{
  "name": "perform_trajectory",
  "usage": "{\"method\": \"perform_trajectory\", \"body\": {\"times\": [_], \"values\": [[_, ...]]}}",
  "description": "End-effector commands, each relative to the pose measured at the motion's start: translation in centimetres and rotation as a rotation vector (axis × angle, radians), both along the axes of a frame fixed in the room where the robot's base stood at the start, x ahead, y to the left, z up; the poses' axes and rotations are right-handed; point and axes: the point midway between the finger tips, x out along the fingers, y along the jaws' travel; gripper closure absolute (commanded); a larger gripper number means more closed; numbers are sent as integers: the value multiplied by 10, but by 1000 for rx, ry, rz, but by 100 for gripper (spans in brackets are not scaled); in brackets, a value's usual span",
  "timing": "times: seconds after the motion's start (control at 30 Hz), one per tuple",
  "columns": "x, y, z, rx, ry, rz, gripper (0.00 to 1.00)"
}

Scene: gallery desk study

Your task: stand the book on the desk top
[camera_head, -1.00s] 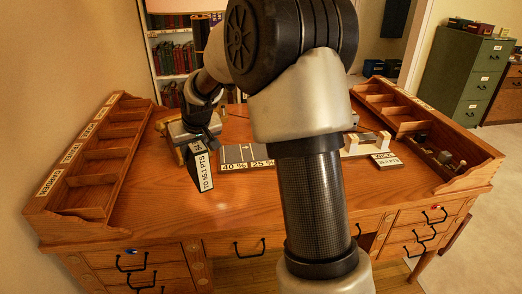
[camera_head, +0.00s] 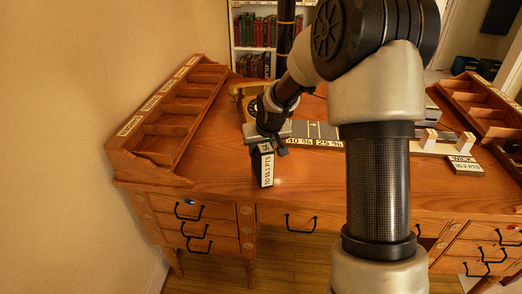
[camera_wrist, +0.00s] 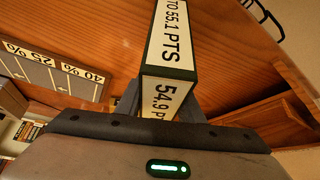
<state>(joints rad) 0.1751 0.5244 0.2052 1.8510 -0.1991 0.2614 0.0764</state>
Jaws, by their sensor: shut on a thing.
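The book (camera_head: 266,168) is a dark green volume with a white label reading "TO 55.1 PTS". My gripper (camera_head: 270,141) is shut on its upper end and holds it roughly upright over the front left of the desk top (camera_head: 216,170). In the wrist view the book (camera_wrist: 173,55) runs out from between the fingers (camera_wrist: 160,108), its end label reading "54.9 P". I cannot tell whether its lower end touches the wood.
A pigeonhole rack (camera_head: 165,125) lines the desk's left side, another (camera_head: 485,105) the right. Behind the book are a telephone (camera_head: 247,98) and a grey board labelled "40 %" and "25 %" (camera_head: 314,143). A "WICK" block (camera_head: 465,165) lies at right. Bare wood surrounds the book.

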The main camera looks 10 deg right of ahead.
Motion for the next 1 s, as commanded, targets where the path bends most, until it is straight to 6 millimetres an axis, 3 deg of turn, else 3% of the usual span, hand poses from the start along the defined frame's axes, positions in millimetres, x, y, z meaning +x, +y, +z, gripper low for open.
{"method": "perform_trajectory", "body": {"times": [0.33, 0.37, 0.47, 0.77, 1.0], "values": [[1, 0, -3, 0, -4, 0, 100], [0, 0, -2, 0, -2, 0, 61], [0, 0, -2, 0, -1, 0, 47], [0, 0, 1, 0, -1, 0, 47], [-14, -2, 31, -1, -5, -2, 47]]}}
